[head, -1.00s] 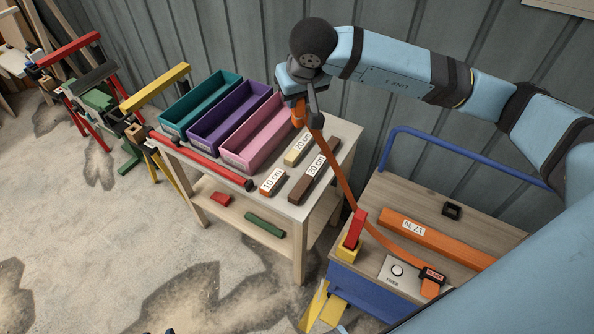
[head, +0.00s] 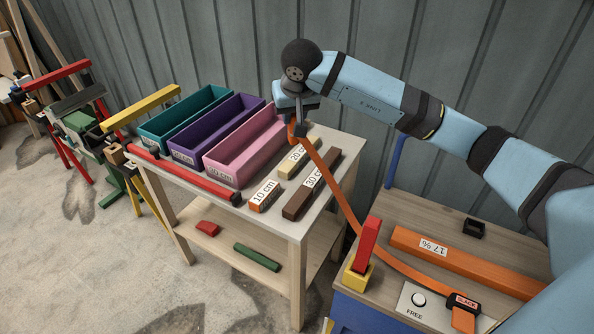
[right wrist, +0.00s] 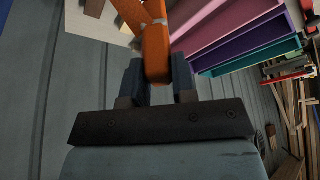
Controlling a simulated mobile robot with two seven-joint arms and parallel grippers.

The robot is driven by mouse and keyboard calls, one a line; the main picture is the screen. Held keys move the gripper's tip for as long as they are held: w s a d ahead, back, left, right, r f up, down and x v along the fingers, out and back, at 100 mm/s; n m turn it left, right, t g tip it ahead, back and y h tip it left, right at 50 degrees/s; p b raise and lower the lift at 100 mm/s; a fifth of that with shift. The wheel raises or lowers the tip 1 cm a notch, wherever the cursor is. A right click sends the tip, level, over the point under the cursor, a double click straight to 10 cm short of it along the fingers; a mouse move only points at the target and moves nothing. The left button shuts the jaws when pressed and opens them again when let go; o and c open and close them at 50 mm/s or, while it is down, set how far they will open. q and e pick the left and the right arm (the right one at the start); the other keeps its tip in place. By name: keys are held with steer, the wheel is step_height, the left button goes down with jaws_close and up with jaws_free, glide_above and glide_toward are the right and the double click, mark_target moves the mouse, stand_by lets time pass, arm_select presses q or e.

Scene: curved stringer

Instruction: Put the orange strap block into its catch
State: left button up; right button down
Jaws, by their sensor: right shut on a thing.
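My right gripper (head: 299,126) is shut on the orange strap block (head: 293,132), above the far right part of the small table, beside the pink bin. In the right wrist view the orange block (right wrist: 155,52) shows between the fingers. An orange strap (head: 343,203) runs from it down to an orange holder marked SLACK (head: 463,302) on the cart. A small black open socket (head: 473,229) stands at the back of the cart top; I cannot tell whether it is the catch. My left gripper is out of view.
The table (head: 322,198) bears teal, purple and pink bins (head: 232,172), a red bar (head: 185,174) and marked blocks. The cart top (head: 415,217) holds a long orange beam (head: 465,262), a red lever in a yellow base (head: 358,275) and a FREE button plate (head: 417,303). A grey wall stands close behind.

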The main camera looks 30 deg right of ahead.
step_height(320, 180, down, 15)
steer(key=shift+f+b, duration=0.15)
steer(key=shift+b, duration=0.7)
steer(key=shift+f, duration=0.2)
steer(key=c, duration=0.9)
jaws_free()
